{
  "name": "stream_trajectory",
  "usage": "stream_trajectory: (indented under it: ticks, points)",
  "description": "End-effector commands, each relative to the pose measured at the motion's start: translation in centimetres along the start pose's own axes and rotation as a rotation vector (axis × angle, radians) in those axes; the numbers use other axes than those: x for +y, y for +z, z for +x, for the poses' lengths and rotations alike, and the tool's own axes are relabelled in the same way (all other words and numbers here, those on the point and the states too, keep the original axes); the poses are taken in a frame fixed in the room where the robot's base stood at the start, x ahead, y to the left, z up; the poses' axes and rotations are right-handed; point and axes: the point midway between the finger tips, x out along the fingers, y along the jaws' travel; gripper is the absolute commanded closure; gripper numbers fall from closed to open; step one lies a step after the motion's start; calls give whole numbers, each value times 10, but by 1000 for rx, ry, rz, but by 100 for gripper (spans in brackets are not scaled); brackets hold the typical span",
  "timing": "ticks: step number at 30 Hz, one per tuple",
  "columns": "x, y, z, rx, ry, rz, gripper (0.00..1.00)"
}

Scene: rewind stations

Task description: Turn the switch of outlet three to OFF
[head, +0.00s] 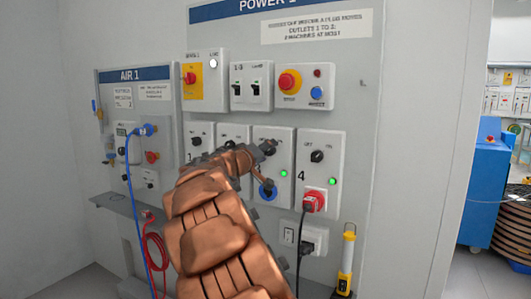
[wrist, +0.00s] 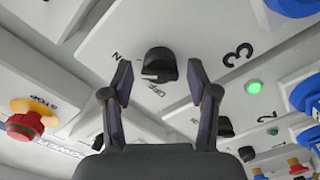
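The outlet three panel, marked 3, fills the middle of the wrist view with its black rotary switch (wrist: 160,62). The labels ON and OFF show beside the switch. A pale mark is on its near edge, but which label it points at is hard to tell. The panel's green lamp (wrist: 254,87) is lit. My gripper (wrist: 161,78) is open, one finger on each side of the switch, with visible gaps. In the head view my gripper (head: 262,158) is at the outlet three panel (head: 285,140), partly hiding the switch.
The outlet four panel (head: 335,150), with a red plug (head: 314,201) and black cable, is just right. Outlet panels one and two are left, partly behind my arm. A red emergency button (head: 289,81) is above. A yellow-and-black tool (head: 346,260) hangs lower right.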

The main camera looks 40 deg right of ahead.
Motion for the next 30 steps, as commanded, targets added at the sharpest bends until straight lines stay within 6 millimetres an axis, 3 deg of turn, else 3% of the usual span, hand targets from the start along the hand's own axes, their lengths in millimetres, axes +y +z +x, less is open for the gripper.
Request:
stream_trajectory:
  ticks: [2,15,30]
  points:
    - [0,0,0,0,0,0,52]
    - [0,0,0,0,0,0,97]
    - [1,-1,0,1,0,-147,97]
